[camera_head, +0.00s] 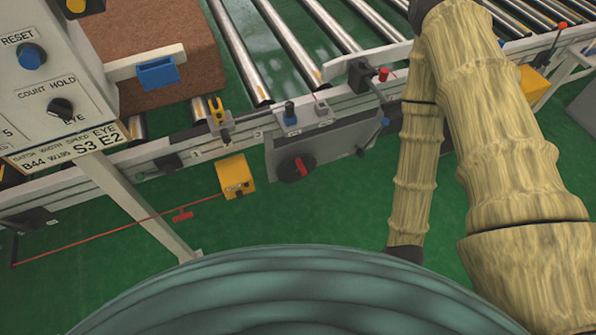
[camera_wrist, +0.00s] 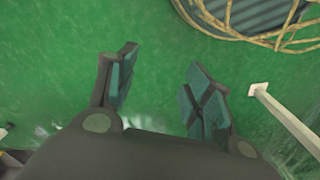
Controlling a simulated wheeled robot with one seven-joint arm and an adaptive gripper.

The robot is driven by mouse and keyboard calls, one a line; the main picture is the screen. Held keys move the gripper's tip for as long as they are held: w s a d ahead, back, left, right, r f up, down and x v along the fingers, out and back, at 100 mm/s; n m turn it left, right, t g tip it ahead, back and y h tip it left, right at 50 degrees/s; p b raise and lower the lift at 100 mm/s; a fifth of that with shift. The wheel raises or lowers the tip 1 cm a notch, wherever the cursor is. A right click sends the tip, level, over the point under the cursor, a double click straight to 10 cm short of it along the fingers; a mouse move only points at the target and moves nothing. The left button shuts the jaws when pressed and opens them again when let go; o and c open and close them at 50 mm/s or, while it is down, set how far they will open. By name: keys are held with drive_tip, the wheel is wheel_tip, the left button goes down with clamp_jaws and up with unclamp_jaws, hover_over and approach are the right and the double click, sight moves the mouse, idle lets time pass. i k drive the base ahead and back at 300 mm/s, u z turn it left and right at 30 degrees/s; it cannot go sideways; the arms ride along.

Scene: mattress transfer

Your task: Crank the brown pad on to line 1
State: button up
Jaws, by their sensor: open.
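The brown pad (camera_head: 205,62) is a thick block lying at the upper left of the head view, partly hidden behind a white bar and the control panel. It rests at the roller conveyor (camera_head: 245,55). A grey box (camera_head: 335,140) with a red-and-black knob (camera_head: 295,168) is fixed on the conveyor's near side. A dark lever (camera_head: 383,112) stands at the box's right end, near a red knob. My gripper (camera_wrist: 160,72) is open and empty above the green floor in the wrist view. In the head view its fingers cannot be made out.
A control panel (camera_head: 45,75) on a white post fills the left. A yellow box (camera_head: 235,176) sits below the conveyor rail, with a red pull cord (camera_head: 110,233) running left. A white post (camera_wrist: 285,118) stands right of my gripper. Green floor lies open in front.

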sight(296, 168)
drive_tip(key=z, duration=1.75)
drive_tip(key=k, duration=0.75)
drive_tip(key=u, duration=1.3)
